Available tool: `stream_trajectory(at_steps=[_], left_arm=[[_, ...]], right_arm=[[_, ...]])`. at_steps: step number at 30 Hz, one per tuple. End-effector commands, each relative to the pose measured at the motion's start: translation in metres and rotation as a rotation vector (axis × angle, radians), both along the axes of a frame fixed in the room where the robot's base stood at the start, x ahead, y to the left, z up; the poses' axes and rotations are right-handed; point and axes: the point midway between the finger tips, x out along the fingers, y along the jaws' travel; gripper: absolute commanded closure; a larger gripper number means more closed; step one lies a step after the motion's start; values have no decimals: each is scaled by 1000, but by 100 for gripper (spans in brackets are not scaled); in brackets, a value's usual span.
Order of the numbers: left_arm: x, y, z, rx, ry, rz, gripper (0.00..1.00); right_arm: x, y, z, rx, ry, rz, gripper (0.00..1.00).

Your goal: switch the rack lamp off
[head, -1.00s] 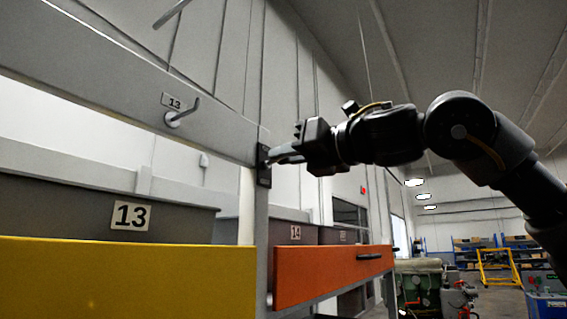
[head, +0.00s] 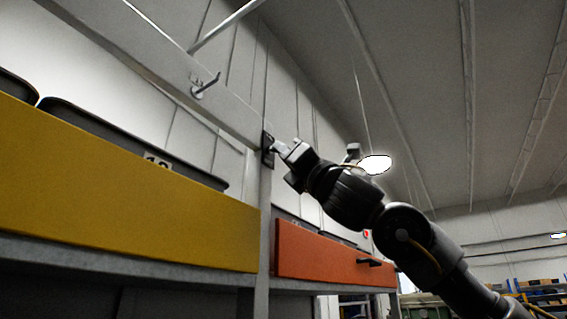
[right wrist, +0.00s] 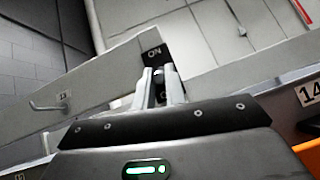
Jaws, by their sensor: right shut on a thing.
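The rack lamp's switch is a small dark plate (head: 267,149) on the rack's grey upright, at the end of the grey beam. My right gripper (head: 279,147) is at the plate. In the right wrist view its two pale fingers (right wrist: 159,80) are closed around the small switch knob (right wrist: 158,72). The knob's exact setting is hard to tell behind the fingers. The rack lamp itself cannot be made out. My left gripper is not in view.
A yellow-fronted shelf (head: 120,185) with a dark bin is at the left, and an orange drawer (head: 325,255) with a dark handle is right of the upright. A metal hook (head: 205,87) sticks out of the beam. Open hall lies to the right.

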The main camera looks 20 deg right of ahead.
Motion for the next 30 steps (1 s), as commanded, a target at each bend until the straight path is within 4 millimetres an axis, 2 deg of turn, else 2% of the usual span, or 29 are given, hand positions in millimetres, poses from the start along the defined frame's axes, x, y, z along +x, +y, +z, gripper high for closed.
stream_trajectory(at_steps=[1, 6, 20, 21, 25, 30], left_arm=[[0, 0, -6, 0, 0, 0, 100], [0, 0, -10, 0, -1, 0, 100], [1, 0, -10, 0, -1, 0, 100], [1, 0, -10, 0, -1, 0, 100], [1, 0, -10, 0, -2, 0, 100], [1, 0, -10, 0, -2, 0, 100]], right_arm=[[1, 1, -5, 5, -9, 0, 100], [2, 2, -5, 27, -35, 1, 100], [2, 3, -4, 32, -44, 3, 100], [2, 3, -4, 32, -44, 3, 82], [1, 3, -3, 33, -44, 2, 66], [2, 3, -3, 33, -43, 3, 66]])
